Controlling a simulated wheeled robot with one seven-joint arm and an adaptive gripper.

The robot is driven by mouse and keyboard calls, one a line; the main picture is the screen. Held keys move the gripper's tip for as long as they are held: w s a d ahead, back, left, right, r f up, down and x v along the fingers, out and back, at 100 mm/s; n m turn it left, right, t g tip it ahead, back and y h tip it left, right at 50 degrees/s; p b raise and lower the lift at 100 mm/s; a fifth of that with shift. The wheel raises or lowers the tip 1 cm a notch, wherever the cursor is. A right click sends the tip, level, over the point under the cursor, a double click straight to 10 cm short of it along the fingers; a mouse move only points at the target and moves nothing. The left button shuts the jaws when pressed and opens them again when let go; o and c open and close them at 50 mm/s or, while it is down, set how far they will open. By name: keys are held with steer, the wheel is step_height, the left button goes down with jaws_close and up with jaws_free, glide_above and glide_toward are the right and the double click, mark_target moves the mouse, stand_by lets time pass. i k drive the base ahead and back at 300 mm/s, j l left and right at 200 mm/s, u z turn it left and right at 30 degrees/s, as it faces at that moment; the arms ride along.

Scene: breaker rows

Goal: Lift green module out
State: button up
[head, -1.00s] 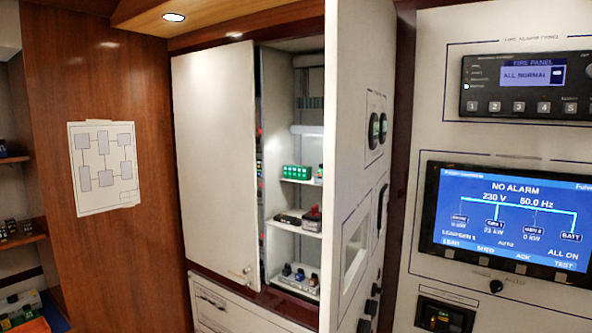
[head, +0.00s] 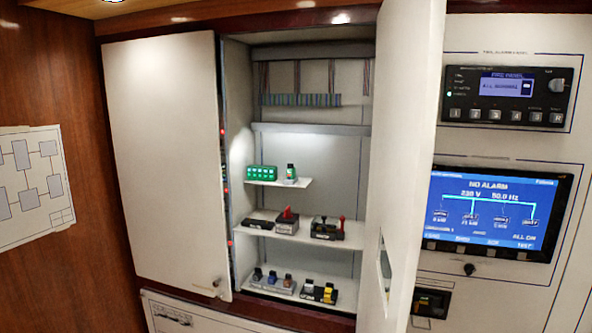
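A green module (head: 262,173) with a face of small cells sits on the top shelf (head: 290,184) inside the open cabinet. It is at the left end of that short white shelf. A small dark green bottle-like item (head: 291,171) stands to its right on the same shelf. My gripper is not in view, and nothing is seen touching the module.
A control panel with a blue display (head: 495,212) is at the right.

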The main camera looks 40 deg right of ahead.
mark_target(291, 169)
steer(key=i+z, duration=0.25)
steer(key=z, duration=0.15)
steer(key=i+j+z, duration=0.1)
steer(key=z, duration=0.3)
steer(key=i+j+z, duration=0.2)
steer(key=z, duration=0.2)
steer(key=i+j+z, duration=0.15)
steer(key=i, duration=0.15)
steer(key=i+j+z, duration=0.15)
steer(key=i, duration=0.2)
steer(key=i+l+u, duration=0.1)
steer(key=i+u, duration=0.2)
steer(key=i, duration=0.15)
steer(key=i+l+u, duration=0.2)
steer(key=i+u, duration=0.15)
steer(key=i, duration=0.1)
